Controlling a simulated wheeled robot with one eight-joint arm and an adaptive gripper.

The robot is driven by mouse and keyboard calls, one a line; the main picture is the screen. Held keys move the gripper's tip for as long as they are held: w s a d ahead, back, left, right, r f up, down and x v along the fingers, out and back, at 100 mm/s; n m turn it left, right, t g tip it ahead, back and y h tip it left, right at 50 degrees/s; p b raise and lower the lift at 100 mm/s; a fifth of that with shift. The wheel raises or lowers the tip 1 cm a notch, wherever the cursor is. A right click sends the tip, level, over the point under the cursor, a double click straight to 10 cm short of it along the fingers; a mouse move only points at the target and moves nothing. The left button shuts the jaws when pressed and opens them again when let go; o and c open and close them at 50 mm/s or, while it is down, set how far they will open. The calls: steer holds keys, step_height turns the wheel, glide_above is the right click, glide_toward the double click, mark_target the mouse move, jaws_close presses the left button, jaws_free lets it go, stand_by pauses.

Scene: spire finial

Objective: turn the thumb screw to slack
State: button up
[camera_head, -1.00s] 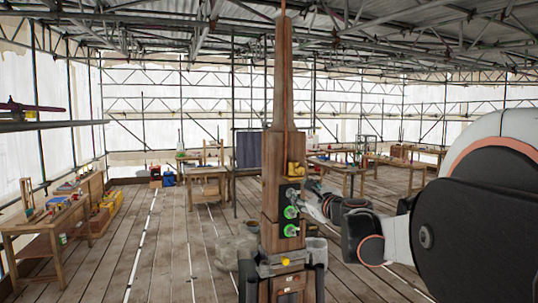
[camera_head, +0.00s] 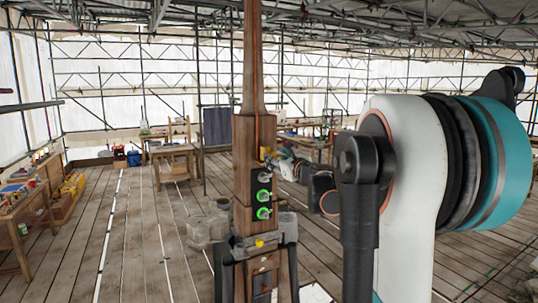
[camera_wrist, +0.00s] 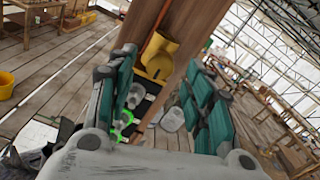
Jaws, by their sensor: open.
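The wooden spire (camera_head: 245,140) stands upright in the middle of the head view. A yellow fitting (camera_head: 265,153) sits on its right side, above a black panel with round knobs, two of them ringed in green (camera_head: 264,195). I cannot tell for sure which part is the thumb screw. My gripper (camera_head: 288,165) is just right of the yellow fitting, partly hidden by my arm. In the wrist view my gripper (camera_wrist: 160,85) is open, with teal-and-grey fingers spread. The yellow fitting (camera_wrist: 158,50) shows beyond and between them, and the green-ringed knobs (camera_wrist: 123,122) lie behind the left finger. Nothing is held.
A yellow knob (camera_head: 260,243) sits low on the spire, above its dark stand legs (camera_head: 292,268). Workbenches (camera_head: 172,160) line the back and left. The plank floor (camera_head: 140,250) is open at front left.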

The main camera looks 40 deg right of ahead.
mark_target(272, 155)
steer(key=shift+x, duration=1.35)
steer(key=c, duration=1)
steer(key=shift+c, duration=0.2)
